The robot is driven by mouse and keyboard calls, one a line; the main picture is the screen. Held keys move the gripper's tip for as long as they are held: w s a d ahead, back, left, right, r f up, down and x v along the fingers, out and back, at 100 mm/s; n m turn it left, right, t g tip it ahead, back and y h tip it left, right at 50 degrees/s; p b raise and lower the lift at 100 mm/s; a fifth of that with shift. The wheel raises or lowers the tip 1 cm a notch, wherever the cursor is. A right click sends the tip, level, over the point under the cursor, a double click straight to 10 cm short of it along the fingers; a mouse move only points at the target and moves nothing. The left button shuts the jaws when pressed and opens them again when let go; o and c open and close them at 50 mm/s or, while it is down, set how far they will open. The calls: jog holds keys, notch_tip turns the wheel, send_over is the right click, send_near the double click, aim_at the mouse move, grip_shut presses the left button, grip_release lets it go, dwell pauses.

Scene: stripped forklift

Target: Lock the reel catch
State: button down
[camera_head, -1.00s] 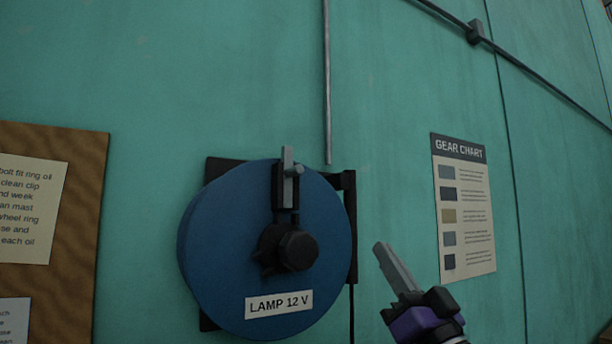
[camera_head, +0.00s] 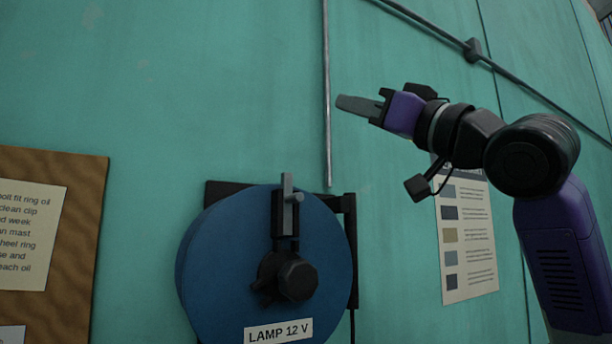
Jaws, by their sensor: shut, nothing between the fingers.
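The blue cable reel (camera_head: 222,262) is fixed to the teal wall, with a "LAMP 12 V" label (camera_head: 278,331) on its face. The reel catch (camera_head: 288,200) is a grey upright lever with a small side peg, in a dark slotted holder at the top of the reel. A dark hub knob (camera_head: 297,280) sits below it. My gripper (camera_head: 340,103) is above and right of the catch in the picture, shut and empty, pointing left. It is apart from the reel and the catch.
A thin grey vertical pipe (camera_head: 327,60) runs down the wall above the reel. A gear chart (camera_head: 468,270) hangs at the right, partly hidden by my arm. A brown notice board (camera_head: 80,215) is at the left. A dark conduit (camera_head: 530,88) crosses the upper right.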

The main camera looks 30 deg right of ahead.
jog(key=s+a+r+g+h, duration=0.1)
jog(key=s+a+r+g, duration=0.15)
jog(key=a+r, duration=0.2)
notch_tip(320, 180, down, 9)
jog(key=w+d+m+g+h, duration=0.1)
jog(key=m+g+h, duration=0.4)
jog(key=shift+d+p, duration=0.3)
jog(key=shift+r+g, duration=0.1)
jog(key=shift+g, duration=0.15)
jog(key=p, duration=0.4)
send_near(289, 192)
jog(key=w+r, duration=0.3)
jog(key=f, duration=0.1)
jog(key=w+f, duration=0.1)
jog(key=shift+d+f+p, duration=0.2)
jog(key=shift+f+p, duration=0.15)
jog(key=shift+p, duration=0.05)
jog(key=shift+a+f, duration=0.15)
jog(key=shift+f, duration=0.5)
